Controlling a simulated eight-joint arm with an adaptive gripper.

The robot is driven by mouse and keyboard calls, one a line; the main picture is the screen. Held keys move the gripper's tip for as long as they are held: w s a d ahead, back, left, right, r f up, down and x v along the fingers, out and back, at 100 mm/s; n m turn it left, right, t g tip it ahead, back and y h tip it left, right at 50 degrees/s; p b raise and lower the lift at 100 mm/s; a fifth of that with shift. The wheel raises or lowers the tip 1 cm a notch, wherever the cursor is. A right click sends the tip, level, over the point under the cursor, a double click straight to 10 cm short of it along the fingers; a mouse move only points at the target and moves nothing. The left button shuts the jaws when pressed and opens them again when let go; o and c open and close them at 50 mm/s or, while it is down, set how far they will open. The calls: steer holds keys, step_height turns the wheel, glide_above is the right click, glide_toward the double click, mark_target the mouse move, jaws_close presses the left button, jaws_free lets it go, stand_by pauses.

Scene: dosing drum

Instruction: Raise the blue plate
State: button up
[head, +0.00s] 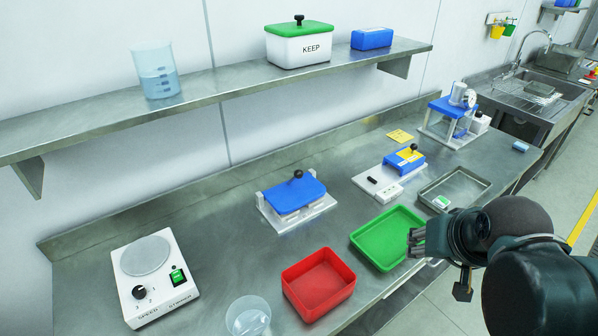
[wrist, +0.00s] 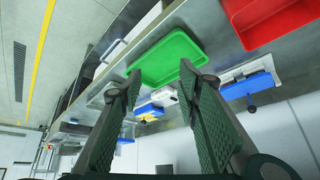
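The blue plate (head: 295,198) with a black knob on top lies level on a white base in the middle of the bench. It also shows at the right of the wrist view (wrist: 247,87). My gripper (head: 416,242) is at the right of the head view, near the right edge of the green tray and well to the right of the plate. In the wrist view my gripper (wrist: 160,84) has its two fingers wide apart with nothing between them. It does not touch the plate.
A green tray (head: 388,238) and a red tray (head: 318,283) stand at the bench front. A beaker (head: 248,318) and a stirrer (head: 155,278) are left. A blue block (head: 405,161) on a white base and a metal tray (head: 455,190) are right. A shelf (head: 220,92) overhangs behind.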

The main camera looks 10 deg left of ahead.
steer(key=w+a+r+g+p, duration=0.2)
steer(key=w+a+r+p, duration=0.45)
steer(key=w, duration=0.35)
steer(key=m+g+y+p, duration=0.2)
steer(key=g+p, duration=0.2)
steer(key=p, duration=1)
glide_above(299, 173)
steer(key=d, duration=0.1)
steer(key=x, duration=0.3)
steer(key=d+x, duration=0.1)
steer(key=x, duration=0.1)
steer(key=shift+w+f, duration=0.1)
steer(key=shift+w, duration=0.15)
steer(key=shift+f, duration=0.15)
steer(key=shift+x, duration=3.75)
steer(key=shift+d, duration=0.15)
